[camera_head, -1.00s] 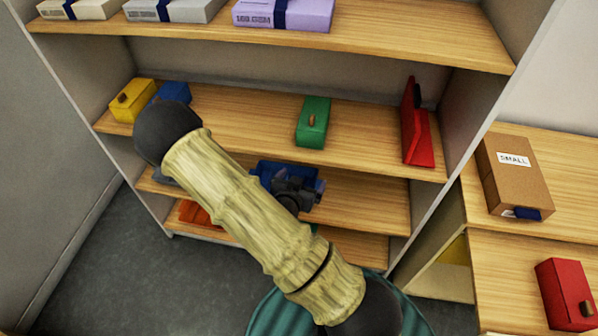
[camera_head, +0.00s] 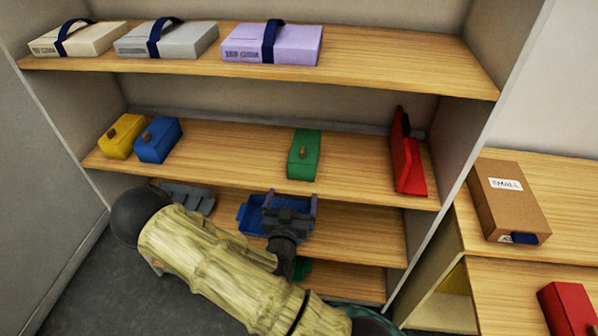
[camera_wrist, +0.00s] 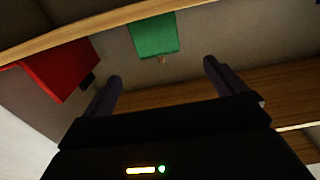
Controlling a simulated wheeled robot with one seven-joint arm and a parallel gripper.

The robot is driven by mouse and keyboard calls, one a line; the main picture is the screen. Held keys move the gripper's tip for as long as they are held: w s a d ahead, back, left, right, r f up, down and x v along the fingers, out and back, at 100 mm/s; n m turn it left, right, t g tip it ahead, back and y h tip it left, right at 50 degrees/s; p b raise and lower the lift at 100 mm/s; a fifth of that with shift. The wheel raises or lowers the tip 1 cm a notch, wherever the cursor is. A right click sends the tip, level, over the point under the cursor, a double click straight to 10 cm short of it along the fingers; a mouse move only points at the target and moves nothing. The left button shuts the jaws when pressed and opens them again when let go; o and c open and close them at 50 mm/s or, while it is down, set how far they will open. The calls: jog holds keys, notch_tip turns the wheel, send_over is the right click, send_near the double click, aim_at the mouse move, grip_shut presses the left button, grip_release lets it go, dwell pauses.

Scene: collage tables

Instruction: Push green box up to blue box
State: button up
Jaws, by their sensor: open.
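The green box (camera_head: 304,155), with a brown knob, stands on the middle shelf, right of centre. The blue box (camera_head: 158,140) stands on the same shelf to the left, close beside the yellow box (camera_head: 122,136). A wide bare gap separates green from blue. My gripper (camera_head: 290,200) is open and empty, below and in front of the green box in the head view, its fingers pointing toward the shelves. In the wrist view the green box (camera_wrist: 153,36) shows beyond and between the two fingers (camera_wrist: 162,75), apart from them.
A red bookend-like object (camera_head: 406,160) stands right of the green box; it also shows in the wrist view (camera_wrist: 58,68). A blue tray (camera_head: 252,217) lies on the lower shelf behind my gripper. A cardboard box (camera_head: 510,200) is on the right table.

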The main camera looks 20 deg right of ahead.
aim_at(301, 161)
jog(key=b+x, duration=0.4)
jog(key=x, duration=1.1)
jog(key=shift+w+d, duration=0.15)
jog(key=shift+d, duration=0.25)
jog(key=shift+w, duration=0.1)
jog(key=shift+a, duration=0.1)
jog(key=c, duration=1)
